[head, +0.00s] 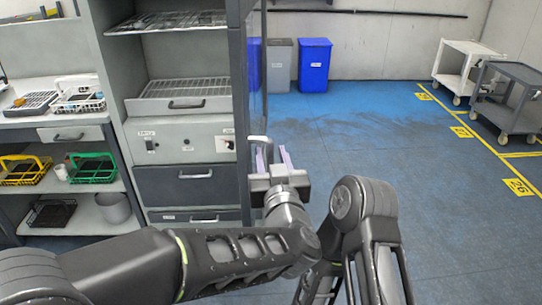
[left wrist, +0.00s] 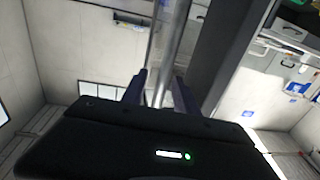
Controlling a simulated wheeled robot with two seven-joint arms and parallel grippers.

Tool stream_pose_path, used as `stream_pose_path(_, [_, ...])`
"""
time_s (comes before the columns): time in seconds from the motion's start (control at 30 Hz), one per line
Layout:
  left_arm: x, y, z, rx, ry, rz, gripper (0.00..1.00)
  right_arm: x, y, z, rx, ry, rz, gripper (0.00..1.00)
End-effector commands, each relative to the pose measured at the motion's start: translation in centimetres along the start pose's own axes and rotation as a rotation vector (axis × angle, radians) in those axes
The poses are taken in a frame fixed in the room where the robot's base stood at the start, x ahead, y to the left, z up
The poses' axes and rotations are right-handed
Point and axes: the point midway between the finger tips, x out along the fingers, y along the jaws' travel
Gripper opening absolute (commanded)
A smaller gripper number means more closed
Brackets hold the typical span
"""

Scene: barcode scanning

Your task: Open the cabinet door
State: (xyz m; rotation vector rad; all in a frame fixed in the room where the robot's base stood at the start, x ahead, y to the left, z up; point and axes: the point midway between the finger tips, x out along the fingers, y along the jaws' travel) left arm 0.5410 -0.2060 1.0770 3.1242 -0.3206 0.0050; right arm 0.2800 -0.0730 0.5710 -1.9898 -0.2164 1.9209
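The grey cabinet (head: 238,100) stands left of centre in the head view. A narrow glass panel (head: 257,85) in a dark frame is seen nearly edge-on at its right side; I cannot tell how far the door is open. A pale bar handle (head: 258,139) sticks out there. My left gripper (head: 273,158) is at the handle, its two fingers apart. In the left wrist view, the metal handle bar (left wrist: 166,65) runs between the spread fingers of this gripper (left wrist: 159,88), with gaps beside it. My right gripper is not in view.
Shelves with wire baskets, including a yellow one (head: 25,172) and a green one (head: 93,168), are at the left. Blue (head: 314,66) and grey bins stand by the back wall. Carts (head: 508,98) stand at the right. The blue floor right of the cabinet is free.

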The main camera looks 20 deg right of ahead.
Motion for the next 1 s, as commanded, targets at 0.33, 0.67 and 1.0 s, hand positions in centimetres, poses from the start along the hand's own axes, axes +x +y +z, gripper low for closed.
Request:
stream_pose_path(0.33, [-2.0,0.1,0.2,0.0,-0.002,0.003,0.36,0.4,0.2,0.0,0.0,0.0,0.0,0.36])
stream_pose_path(0.67, [-7.0,0.1,0.1,0.0,0.001,0.002,0.36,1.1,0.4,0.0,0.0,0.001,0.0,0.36])
stream_pose_path(1.0, [-7.8,0.0,0.0,0.0,-0.001,0.0,0.36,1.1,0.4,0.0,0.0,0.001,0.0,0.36])
